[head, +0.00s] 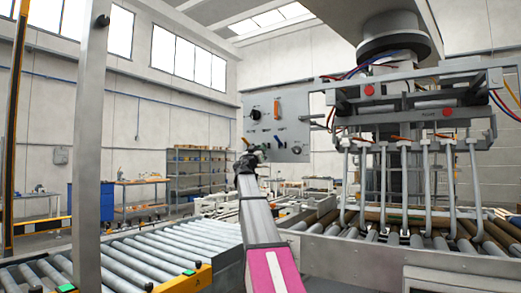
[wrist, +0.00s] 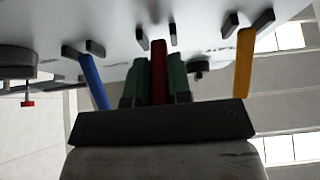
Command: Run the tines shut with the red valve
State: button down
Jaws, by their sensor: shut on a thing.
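The red valve lever (wrist: 158,62) stands between the green fingers of my gripper (wrist: 156,82) in the wrist view, under the pale control panel. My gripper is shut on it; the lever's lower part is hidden. A blue lever (wrist: 93,82) is to its left and a yellow lever (wrist: 243,62) to its right, both apart from the fingers. In the head view my gripper (head: 251,157) is at the lower left of the panel (head: 292,110), and the red lever cannot be made out. The metal tines (head: 425,170) hang in a row at the right, above brown goods on rollers.
A roller conveyor (head: 165,252) runs at the lower left. A grey post (head: 88,150) stands in front of it. Shelving (head: 200,165) and a workbench (head: 140,183) are at the back. A red-tipped knob (wrist: 28,103) hangs at the wrist view's left.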

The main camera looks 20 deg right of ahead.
jog(key=shift+f+t+h, duration=0.2)
jog(key=shift+t+h, duration=0.1)
jog(key=shift+h, duration=0.1)
dwell(0.4)
jog(key=c, duration=1)
grip_release()
jog(key=shift+c, duration=0.2)
jog(key=v, duration=1)
jog(key=shift+f, duration=0.4)
jog(key=shift+s+a, duration=0.1)
jog(key=shift+a, duration=0.05)
